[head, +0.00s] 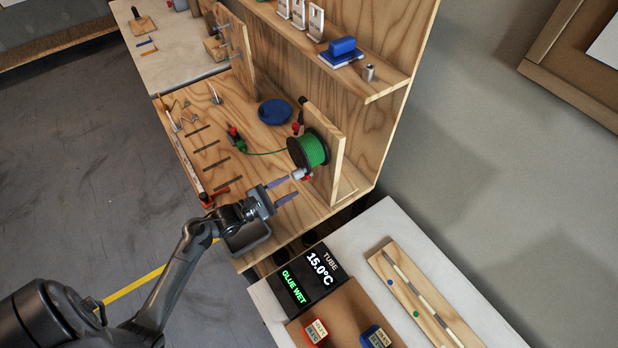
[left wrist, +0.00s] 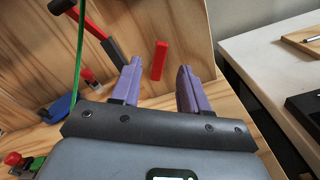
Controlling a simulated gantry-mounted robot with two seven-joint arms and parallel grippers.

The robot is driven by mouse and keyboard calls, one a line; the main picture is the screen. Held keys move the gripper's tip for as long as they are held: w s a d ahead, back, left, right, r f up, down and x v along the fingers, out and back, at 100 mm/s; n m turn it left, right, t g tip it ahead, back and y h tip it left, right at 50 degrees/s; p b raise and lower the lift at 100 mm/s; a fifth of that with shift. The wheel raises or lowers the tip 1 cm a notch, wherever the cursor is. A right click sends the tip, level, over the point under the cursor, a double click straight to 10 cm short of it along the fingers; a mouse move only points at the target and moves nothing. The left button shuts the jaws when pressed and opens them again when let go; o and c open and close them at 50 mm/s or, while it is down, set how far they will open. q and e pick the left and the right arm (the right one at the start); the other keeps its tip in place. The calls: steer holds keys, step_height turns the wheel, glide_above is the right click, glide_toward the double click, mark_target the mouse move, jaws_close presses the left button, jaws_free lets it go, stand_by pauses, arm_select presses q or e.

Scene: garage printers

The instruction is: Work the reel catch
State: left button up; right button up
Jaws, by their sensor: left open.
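A black reel wound with green cord (head: 312,150) is mounted on an upright wooden board (head: 334,150) on the wooden bench. A small grey-and-red part (head: 301,174) sits at the reel's lower edge, and a red-and-black part (head: 297,127) is above it. I cannot tell which is the catch. My left gripper (head: 290,188) is open, its purple fingers pointing toward the reel's lower side. In the left wrist view, a red block (left wrist: 159,60) shows between and beyond the fingers (left wrist: 160,80), apart from them. A red-and-black lever (left wrist: 96,38) is to its left. My right gripper is out of view.
A green-and-red fitting (head: 236,139) ends the cord on the bench, near a blue round dish (head: 274,112). A shelf (head: 320,50) overhangs behind. A grey tray (head: 247,238) lies under my left wrist. A black display (head: 307,279) stands on the white table to the right.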

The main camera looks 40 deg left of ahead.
mark_target(305, 178)
arm_select(q)
steer(key=b+x, duration=0.1)
steer(key=x, duration=0.6)
steer(key=shift+w+d, duration=0.15)
steer(key=shift+w, duration=0.2)
jaws_close()
